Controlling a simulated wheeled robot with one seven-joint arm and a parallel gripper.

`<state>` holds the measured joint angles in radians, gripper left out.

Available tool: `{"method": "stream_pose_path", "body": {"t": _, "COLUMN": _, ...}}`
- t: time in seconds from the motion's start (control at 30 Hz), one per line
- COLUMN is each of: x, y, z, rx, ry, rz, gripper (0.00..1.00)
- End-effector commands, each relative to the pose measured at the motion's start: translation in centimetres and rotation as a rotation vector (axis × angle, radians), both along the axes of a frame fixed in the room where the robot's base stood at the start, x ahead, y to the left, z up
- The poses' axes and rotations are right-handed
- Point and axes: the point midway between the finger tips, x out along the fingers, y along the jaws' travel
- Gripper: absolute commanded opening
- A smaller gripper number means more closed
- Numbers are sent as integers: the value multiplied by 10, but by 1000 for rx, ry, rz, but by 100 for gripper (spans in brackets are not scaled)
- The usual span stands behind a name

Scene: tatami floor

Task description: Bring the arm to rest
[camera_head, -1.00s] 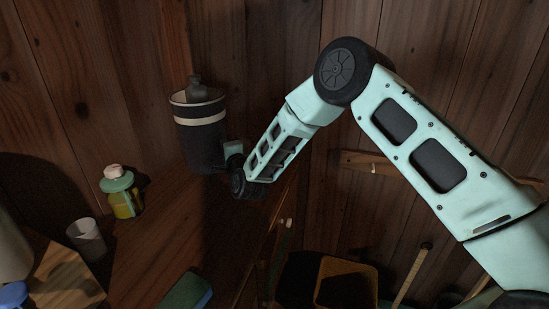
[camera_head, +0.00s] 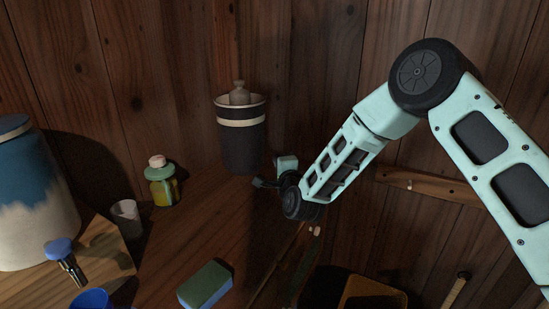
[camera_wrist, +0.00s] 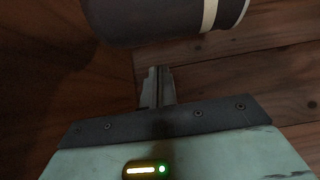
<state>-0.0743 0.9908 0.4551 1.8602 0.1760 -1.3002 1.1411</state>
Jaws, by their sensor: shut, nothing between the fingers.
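My gripper (camera_wrist: 158,74) is shut and empty in the wrist view, its two fingertips together. In the head view my gripper (camera_head: 258,183) is small and dark, near the base of a dark canister (camera_head: 241,148) with a pale band. The canister also shows at the top of the wrist view (camera_wrist: 150,18), just beyond the fingertips; I cannot tell if they touch. A rounded object (camera_head: 239,93) sticks out of the canister's top. My arm reaches in from the right, bent at the elbow.
On the wooden counter stand a yellow bottle with a green top (camera_head: 161,187), a grey cup (camera_head: 127,217), a green and blue sponge (camera_head: 205,284), and a big blue and white dispenser (camera_head: 35,200) with a tap. A blue cup (camera_head: 91,299) is at the front. A bin (camera_head: 372,292) is below right.

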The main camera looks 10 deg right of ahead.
Motion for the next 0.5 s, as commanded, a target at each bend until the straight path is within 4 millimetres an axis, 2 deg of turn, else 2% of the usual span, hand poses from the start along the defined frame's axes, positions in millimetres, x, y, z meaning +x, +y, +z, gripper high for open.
{"method": "stream_pose_path", "body": {"t": 0.2, "x": -34, "y": -5, "z": -1, "rx": 0, "ry": 1, "rz": 1, "gripper": 0}}
{"method": "stream_pose_path", "body": {"t": 0.37, "x": -44, "y": -7, "z": 0, "rx": 0, "ry": 0, "rz": 0, "gripper": 0}}
{"method": "stream_pose_path", "body": {"t": 0.5, "x": -57, "y": 13, "z": 18, "rx": -94, "ry": 51, "rz": 83, "gripper": 0}}
